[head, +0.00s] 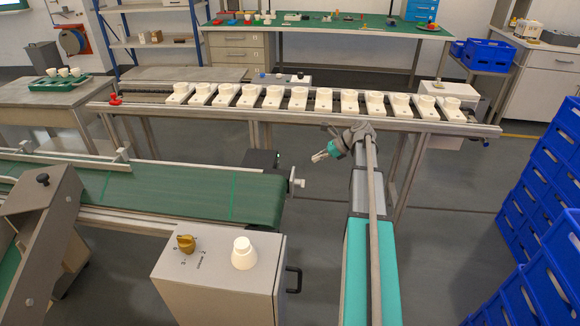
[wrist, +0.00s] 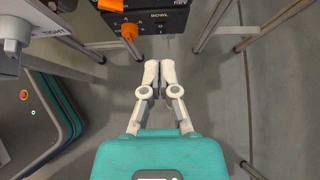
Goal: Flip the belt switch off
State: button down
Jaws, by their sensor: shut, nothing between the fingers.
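My gripper (head: 320,157) is shut and empty, in the air right of the green conveyor belt (head: 240,192). In the wrist view its two fingertips (wrist: 158,70) are together, pointing toward a black control box (wrist: 165,17) marked "BOWL". That box has an orange knob (wrist: 130,31) ahead and left of the fingertips, and a second orange knob (wrist: 110,4) at the picture's top edge. The fingers appear apart from both. In the head view a yellow rotary knob (head: 186,243) sits on a grey box. I cannot tell which knob is the belt switch, or its setting.
The grey box (head: 215,285) also bears a white cup-shaped piece (head: 243,254). A long rail (head: 300,115) with white lamp-holder pieces runs behind my gripper. Blue crates (head: 545,215) are stacked at right. Open floor (head: 450,215) lies between the rail and crates.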

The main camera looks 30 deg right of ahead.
jog(key=shift+a+f, duration=0.1)
jog(key=w+a+r+b+x, duration=0.1)
jog(key=b+x, duration=0.4)
jog(key=x, duration=0.7)
jog(key=shift+w+a+r+b, duration=0.15)
jog(key=shift+a+r+b, duration=0.15)
jog(key=shift+a+r, duration=0.15)
jog(key=shift+d, duration=0.2)
